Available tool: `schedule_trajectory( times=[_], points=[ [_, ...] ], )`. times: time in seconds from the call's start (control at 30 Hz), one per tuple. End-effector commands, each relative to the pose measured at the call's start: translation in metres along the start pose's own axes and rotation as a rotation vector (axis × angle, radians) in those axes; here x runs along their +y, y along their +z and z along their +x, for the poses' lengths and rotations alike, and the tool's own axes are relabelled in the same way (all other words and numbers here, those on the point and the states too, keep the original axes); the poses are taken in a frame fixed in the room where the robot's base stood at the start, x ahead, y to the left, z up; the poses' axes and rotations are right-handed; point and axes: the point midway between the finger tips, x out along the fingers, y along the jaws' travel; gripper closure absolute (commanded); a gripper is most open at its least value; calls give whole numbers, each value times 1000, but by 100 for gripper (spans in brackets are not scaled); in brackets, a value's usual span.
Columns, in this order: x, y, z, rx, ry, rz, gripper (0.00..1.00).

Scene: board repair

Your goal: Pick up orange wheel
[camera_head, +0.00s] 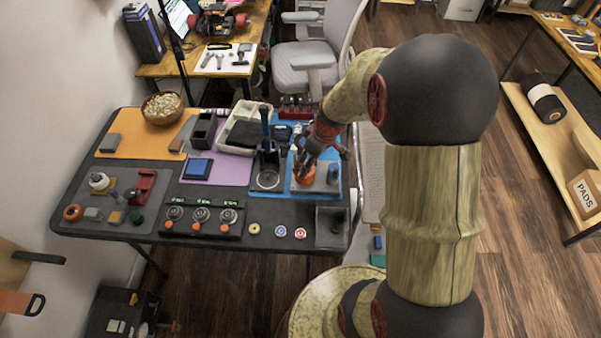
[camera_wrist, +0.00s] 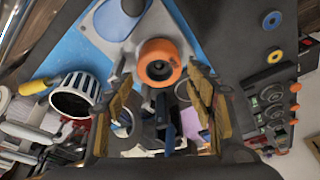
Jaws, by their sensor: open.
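I see no finger closed on the wheel. A second orange, ring-like thing (camera_head: 73,212) lies at the table's left front corner.
A dark press-like stand (camera_head: 268,180) is close to the left of my gripper. A small blue cylinder (camera_head: 333,174) stands to its right. A grey open bin (camera_head: 333,230) and small wheels (camera_head: 300,232) lie at the front edge. An office chair (camera_head: 300,62) stands behind the table.

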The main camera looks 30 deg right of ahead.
Motion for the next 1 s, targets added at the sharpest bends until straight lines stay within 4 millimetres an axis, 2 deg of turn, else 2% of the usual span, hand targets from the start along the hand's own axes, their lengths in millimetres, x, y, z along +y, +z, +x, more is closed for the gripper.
schedule_trajectory(
  times=[0.17, 0.4, 0.5, 0.73, 1.0],
  points=[
    [0, 0, 14, 0, 0, 0, 45],
    [1, 1, 49, -2, -1, -1, 45],
    [1, 0, 58, -1, 0, 0, 45],
    [1, -1, 57, 0, 1, 0, 45],
    [1, 0, 57, 0, 1, 0, 60]
  ],
)
